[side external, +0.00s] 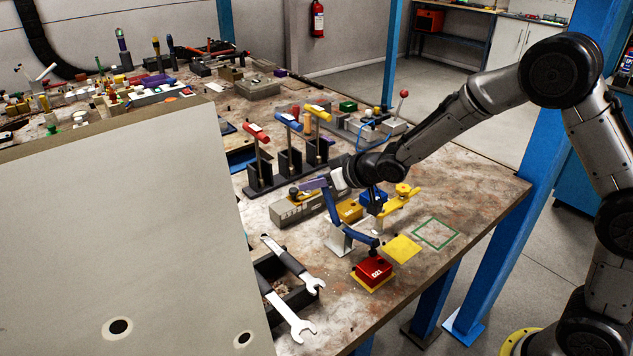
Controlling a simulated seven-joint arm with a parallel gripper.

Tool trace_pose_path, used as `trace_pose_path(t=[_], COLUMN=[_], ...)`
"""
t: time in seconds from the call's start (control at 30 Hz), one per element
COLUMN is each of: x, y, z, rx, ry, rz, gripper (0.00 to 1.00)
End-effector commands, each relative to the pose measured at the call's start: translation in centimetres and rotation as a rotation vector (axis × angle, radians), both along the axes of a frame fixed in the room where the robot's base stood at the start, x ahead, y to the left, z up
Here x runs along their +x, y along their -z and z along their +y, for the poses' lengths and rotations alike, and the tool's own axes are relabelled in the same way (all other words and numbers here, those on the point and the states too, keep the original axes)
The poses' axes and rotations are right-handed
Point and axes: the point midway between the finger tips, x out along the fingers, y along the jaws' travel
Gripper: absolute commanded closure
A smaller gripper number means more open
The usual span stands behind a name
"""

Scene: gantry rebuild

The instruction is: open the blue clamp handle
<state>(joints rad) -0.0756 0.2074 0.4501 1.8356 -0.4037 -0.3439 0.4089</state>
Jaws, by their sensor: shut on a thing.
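The blue clamp stands near the middle of the bench on a pale metal base (338,243). Its blue handle (331,206) rises steeply from the pivot. Its blue arm (358,237) reaches right, with a dark tip just above or touching a red block (374,268); I cannot tell which. My gripper (322,186) comes in from the right and is shut on the upper end of the blue handle. The fingers are small here, and part of the grip is hard to make out.
A yellow clamp (400,198) stands close behind, under my wrist. Upright red, blue and yellow-handled tools (288,160) stand behind left. A tray with wrenches (289,316) lies in front left. A yellow square (402,249) and green outline (436,233) lie flat at right, near the bench edge.

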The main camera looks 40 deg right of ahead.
Motion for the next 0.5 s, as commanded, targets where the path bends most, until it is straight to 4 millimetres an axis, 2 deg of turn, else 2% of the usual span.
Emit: trace_pose_path(t=[0.5], x=[0.83], y=[1.04], z=[-0.07], rx=[0.0], ry=[0.001], rz=[0.121], gripper=[1.0])
